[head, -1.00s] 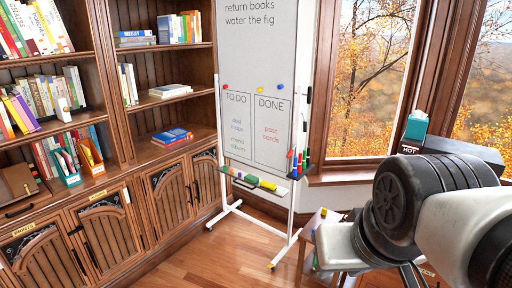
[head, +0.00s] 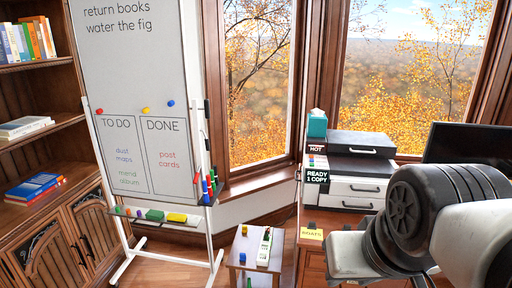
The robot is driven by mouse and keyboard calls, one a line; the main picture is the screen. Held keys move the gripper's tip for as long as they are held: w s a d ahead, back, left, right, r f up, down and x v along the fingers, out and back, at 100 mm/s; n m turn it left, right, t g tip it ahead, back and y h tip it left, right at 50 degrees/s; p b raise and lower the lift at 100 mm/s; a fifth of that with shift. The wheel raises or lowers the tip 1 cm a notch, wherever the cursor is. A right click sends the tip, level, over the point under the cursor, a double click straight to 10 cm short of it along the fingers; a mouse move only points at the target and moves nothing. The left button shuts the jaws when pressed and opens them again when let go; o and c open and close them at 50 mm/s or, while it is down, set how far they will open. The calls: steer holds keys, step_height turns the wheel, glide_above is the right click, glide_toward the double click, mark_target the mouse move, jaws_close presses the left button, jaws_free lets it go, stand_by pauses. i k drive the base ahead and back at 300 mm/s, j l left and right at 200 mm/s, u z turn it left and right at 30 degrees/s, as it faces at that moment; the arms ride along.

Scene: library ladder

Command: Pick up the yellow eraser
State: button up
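A yellow block that looks like the eraser (head: 177,217) lies on the tray along the bottom of the whiteboard (head: 140,75). A green block (head: 155,214) lies just left of it on the same tray. My arm fills the lower right of the view, well to the right of the tray. Its fingers cannot be made out, so my gripper is not shown.
Several markers (head: 209,184) stand at the tray's right end. A small side table (head: 240,262) with small items stands right of the whiteboard's stand. A printer (head: 352,185) sits by the window. Bookshelves (head: 35,95) line the left. Some wooden floor is clear.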

mark_target(171, 218)
steer(key=i+j+z, duration=0.1)
steer(key=j, duration=0.25)
steer(key=i+j+z, duration=0.1)
steer(key=j, duration=0.25)
steer(key=i+j+z, duration=0.1)
steer(key=i+j, duration=0.15)
steer(key=i+j+z, duration=0.1)
steer(key=j, duration=0.35)
steer(key=i+j+z, duration=0.1)
steer(key=j, duration=0.3)
steer(key=i+j+z, duration=0.1)
steer(key=j, duration=0.3)
steer(key=i+j, duration=0.1)
steer(key=j, duration=0.35)
steer(key=i+j, duration=0.15)
steer(key=j, duration=0.3)
steer(key=i+j, duration=0.1)
steer(key=j, duration=0.3)
steer(key=i+j, duration=0.1)
steer(key=j, duration=0.35)
steer(key=i+j, duration=0.15)
steer(key=j, duration=0.3)
steer(key=i+j, duration=0.1)
steer(key=j, duration=0.35)
